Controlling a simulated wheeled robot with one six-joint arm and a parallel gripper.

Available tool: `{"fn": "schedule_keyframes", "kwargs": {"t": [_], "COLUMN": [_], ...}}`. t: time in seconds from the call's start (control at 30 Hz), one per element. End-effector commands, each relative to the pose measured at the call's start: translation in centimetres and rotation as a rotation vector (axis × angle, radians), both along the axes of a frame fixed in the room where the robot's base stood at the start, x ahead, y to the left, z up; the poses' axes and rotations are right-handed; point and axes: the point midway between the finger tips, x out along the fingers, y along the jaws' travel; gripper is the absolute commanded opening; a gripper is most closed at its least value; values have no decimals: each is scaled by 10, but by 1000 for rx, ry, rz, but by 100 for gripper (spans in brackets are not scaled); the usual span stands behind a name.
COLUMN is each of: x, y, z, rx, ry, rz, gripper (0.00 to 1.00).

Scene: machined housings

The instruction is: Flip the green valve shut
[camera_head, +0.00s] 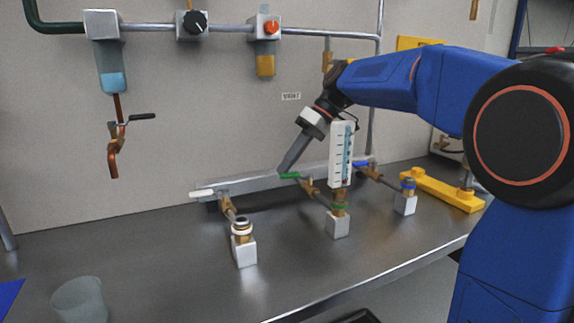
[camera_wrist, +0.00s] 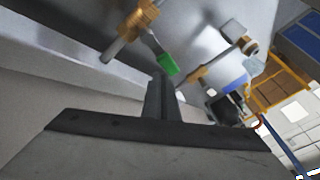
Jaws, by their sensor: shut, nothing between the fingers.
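The green valve handle (camera_head: 290,176) sits on a brass valve body (camera_head: 308,188) on the middle of three pipe branches. It points left, roughly along the grey rail and across its branch pipe. In the wrist view the green handle (camera_wrist: 167,64) is just beyond the fingertips. My gripper (camera_head: 281,170) is shut and empty, slanting down from upper right, with its tip at the free end of the handle. In the wrist view my gripper (camera_wrist: 160,80) shows its fingers together. I cannot tell whether the tip touches the handle.
A white-handled valve (camera_head: 203,193) stands to the left, a blue-handled valve (camera_head: 361,163) to the right. A white gauge (camera_head: 342,153) rises above the green branch's block (camera_head: 338,225). A yellow bracket (camera_head: 440,190) lies right. A clear cup (camera_head: 79,300) is front left. The front bench is mostly clear.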

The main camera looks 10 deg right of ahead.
Motion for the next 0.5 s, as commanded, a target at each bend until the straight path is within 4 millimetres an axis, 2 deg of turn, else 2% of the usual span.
{"fn": "schedule_keyframes", "kwargs": {"t": [0.23, 0.5], "x": [3, 8], "y": [-18, -70], "z": [23, 22], "rx": [-1, 0], "ry": [-1, 1], "rz": [-2, -4], "gripper": [0, 0]}}
